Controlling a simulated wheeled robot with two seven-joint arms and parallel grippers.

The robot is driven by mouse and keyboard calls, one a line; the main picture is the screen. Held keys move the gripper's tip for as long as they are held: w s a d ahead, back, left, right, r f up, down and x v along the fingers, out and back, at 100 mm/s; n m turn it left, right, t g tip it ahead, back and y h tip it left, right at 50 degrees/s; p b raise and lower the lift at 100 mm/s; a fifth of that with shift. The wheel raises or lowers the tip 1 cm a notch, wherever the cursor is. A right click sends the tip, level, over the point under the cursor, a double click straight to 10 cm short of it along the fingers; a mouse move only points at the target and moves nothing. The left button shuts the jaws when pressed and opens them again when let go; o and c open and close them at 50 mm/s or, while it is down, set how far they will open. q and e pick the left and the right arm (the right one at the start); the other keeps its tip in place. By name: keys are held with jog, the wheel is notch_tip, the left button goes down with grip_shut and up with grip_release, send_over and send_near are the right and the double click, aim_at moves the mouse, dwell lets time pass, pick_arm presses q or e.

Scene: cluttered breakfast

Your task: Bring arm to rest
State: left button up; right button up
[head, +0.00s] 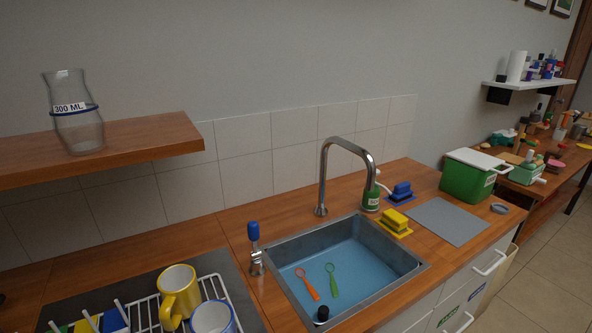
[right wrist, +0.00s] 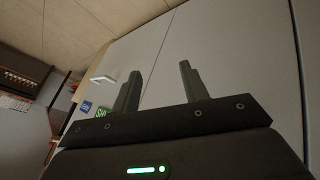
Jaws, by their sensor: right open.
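My right gripper (right wrist: 157,92) shows in the right wrist view with its two fingers apart and nothing between them. Behind the fingers is a plain grey cabinet front (right wrist: 225,50) with a light handle (right wrist: 103,79). I cannot tell how far the fingers are from it. Neither gripper nor arm shows in the head view. My left gripper is not in view.
The counter holds a sink (head: 350,262) with an orange spoon (head: 307,284) and a green spoon (head: 332,281), a tall faucet (head: 322,180), a dish rack (head: 146,312) with mugs, and a green bin (head: 467,178). A shelf (head: 150,137) bears a glass jug (head: 75,115).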

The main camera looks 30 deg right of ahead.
jog(key=s+a+f+n+y, duration=0.2)
jog(key=s+a, duration=0.4)
jog(key=a, duration=0.3)
jog(key=s+a+f+n+g+y+p, duration=0.1)
jog(key=s+a+f+n+y, duration=0.1)
jog(key=s+a+f, duration=0.3)
jog(key=s+a+f+n+g+y+p, duration=0.1)
jog(key=s+a+f+n+y, duration=0.1)
jog(key=s+a, duration=0.6)
jog(key=a+f+n, duration=0.1)
jog(key=a, duration=0.5)
jog(key=shift+s+f+y, duration=0.15)
jog(key=shift+f+y, duration=0.15)
jog(key=shift+y, duration=0.1)
